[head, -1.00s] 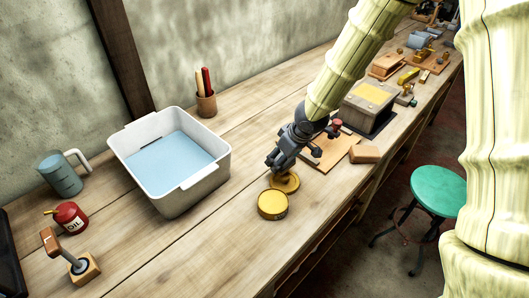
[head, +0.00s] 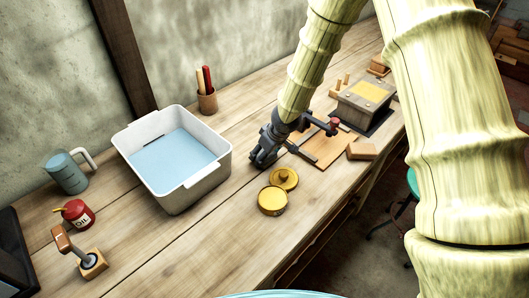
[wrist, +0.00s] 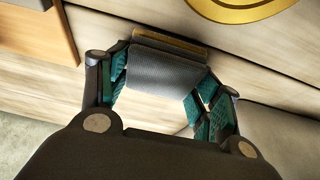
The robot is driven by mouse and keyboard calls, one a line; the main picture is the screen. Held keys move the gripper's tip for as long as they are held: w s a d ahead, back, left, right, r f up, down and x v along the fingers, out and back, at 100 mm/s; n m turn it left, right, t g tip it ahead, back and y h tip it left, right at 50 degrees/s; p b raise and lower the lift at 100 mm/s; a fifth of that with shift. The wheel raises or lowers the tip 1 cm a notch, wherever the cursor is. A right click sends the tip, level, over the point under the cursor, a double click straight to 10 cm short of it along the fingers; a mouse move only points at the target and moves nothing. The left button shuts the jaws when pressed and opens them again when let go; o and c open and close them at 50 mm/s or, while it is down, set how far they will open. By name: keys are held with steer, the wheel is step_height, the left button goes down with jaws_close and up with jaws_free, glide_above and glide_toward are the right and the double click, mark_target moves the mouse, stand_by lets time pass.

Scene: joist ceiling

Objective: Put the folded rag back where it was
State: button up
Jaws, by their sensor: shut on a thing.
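My gripper (head: 260,162) is over the bench between the white basin and the yellow tins. In the wrist view my gripper (wrist: 163,88) is shut on the folded rag (wrist: 165,72), a flat grey woven piece with a brownish layer along its far edge. The green-padded fingers are on either side of it. In the head view the rag cannot be made out, as the gripper hides it. The frames do not clearly show whether the rag touches the bench.
A round yellow tin (head: 272,201) and a second yellow round piece (head: 284,178) are close to the gripper. The white basin (head: 212,168) with blue liquid is to its left. A wooden board (head: 327,152) and a metal box (head: 365,102) are to the right. The front bench (head: 215,245) is clear.

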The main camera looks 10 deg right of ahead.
steer(key=shift+f, duration=0.2)
steer(key=o, duration=1)
steer(key=shift+r, duration=0.1)
steer(key=shift+s+d+r, duration=0.1)
steer(key=shift+r, duration=0.3)
steer(key=b+v, duration=0.1)
steer(key=v, duration=1)
steer(key=shift+r, duration=0.1)
